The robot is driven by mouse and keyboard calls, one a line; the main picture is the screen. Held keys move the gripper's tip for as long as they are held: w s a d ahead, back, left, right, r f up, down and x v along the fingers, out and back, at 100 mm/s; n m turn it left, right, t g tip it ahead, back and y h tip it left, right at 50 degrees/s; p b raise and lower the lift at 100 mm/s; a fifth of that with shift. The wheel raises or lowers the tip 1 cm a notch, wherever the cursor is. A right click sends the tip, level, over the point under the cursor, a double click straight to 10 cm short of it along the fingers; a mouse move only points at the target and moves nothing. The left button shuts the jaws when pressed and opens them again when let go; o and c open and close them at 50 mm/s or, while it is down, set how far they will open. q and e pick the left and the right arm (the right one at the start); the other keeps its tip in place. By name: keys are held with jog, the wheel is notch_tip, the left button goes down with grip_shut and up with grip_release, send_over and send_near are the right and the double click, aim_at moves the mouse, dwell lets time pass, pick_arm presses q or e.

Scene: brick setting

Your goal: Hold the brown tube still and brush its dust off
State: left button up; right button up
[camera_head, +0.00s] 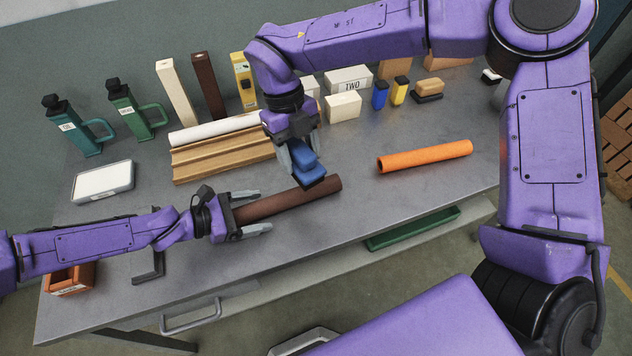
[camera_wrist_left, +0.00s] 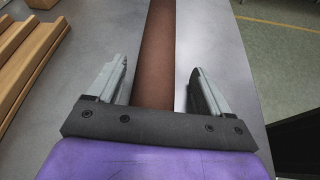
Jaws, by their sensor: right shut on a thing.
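The brown tube (camera_head: 290,199) lies on the grey bench near its front edge. My left gripper (camera_head: 254,211) is at the tube's left end, open, with one finger on each side. In the left wrist view the tube (camera_wrist_left: 156,60) runs between the two fingers (camera_wrist_left: 160,85), with a gap on both sides. My right gripper (camera_head: 296,157) is shut on a blue brush (camera_head: 306,163) above the tube. The brush's dark underside is at or just over the tube; I cannot tell if they touch. Dust on the tube is too small to make out.
An orange tube (camera_head: 425,156) lies to the right. A wooden grooved rack (camera_head: 222,158) with a white tube (camera_head: 214,129) stands behind my left gripper. The bench between the brown and orange tubes is clear.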

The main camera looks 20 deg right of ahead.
pick_arm(q)
jog(key=v, duration=1.2)
jog(key=shift+r, duration=0.1)
